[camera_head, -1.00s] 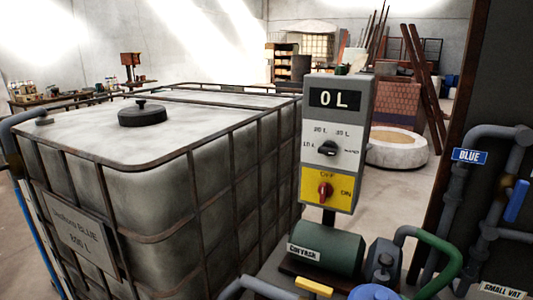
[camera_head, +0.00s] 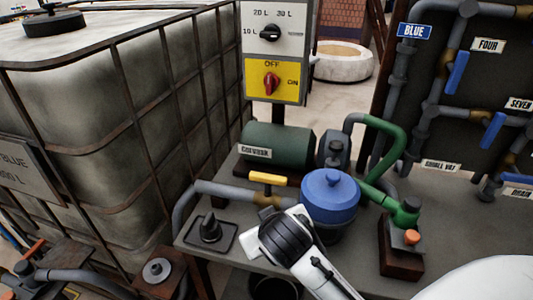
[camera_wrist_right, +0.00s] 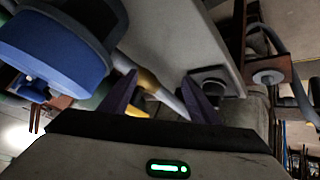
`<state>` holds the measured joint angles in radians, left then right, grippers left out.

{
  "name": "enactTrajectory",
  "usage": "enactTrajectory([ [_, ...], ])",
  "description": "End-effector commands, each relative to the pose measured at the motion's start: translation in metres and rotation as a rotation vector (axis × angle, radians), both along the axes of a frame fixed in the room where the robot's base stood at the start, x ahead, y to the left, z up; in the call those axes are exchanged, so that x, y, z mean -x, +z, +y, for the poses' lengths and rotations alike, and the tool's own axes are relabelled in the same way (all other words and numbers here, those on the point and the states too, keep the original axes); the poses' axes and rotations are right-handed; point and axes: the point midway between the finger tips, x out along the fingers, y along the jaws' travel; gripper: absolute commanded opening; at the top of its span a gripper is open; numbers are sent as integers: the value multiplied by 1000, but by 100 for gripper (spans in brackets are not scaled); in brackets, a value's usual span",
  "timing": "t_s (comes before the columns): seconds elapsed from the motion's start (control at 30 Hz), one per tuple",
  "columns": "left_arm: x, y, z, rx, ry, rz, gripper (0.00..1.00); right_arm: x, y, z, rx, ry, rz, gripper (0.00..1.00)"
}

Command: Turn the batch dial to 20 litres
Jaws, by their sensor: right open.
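The batch dial (camera_head: 270,33) is a black knob on the white face of a grey control box, at the top of the head view. Labels 10 L, 20 L and 30 L stand around it; I cannot tell surely where its pointer aims. My right arm enters the head view from below, well below the dial, over the bench by the blue pot. Its fingers are hidden there. In the right wrist view my right gripper (camera_wrist_right: 160,87) is open, with nothing between its fingers. My left gripper is not in view.
Under the dial is a red OFF/ON switch (camera_head: 271,83) on a yellow plate. The bench carries a green motor (camera_head: 280,146), a blue lidded pot (camera_head: 329,195) and a yellow-handled valve (camera_head: 267,178). A caged tank stands left, a pipe panel (camera_head: 440,75) right.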

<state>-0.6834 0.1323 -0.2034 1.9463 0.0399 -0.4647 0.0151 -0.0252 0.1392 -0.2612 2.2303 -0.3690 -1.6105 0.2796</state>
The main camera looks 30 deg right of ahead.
Motion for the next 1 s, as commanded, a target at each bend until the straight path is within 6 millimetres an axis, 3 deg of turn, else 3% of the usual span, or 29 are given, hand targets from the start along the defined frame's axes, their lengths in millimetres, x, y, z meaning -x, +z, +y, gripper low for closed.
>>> enactTrajectory([
  [0.03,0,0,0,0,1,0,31,-31,30,-6,33,-44,-83,56],
  [0.1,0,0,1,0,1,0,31,-66,74,-16,75,-119,-201,56],
  [0.2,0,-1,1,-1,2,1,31,-106,146,-30,131,-232,-380,56],
  [0.3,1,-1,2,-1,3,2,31,-130,218,-40,175,-334,-552,56],
  [0.4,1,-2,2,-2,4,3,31,-141,279,-48,204,-416,-696,56],
  [0.5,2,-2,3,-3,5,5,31,-143,321,-52,221,-473,-800,56],
  [0.6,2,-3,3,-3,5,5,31,-143,345,-55,231,-505,-858,56],
  [0.7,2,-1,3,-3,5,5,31,-145,355,-60,236,-518,-880,56],
  [1.0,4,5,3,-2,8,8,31,-177,356,-99,238,-520,-878,56],
])
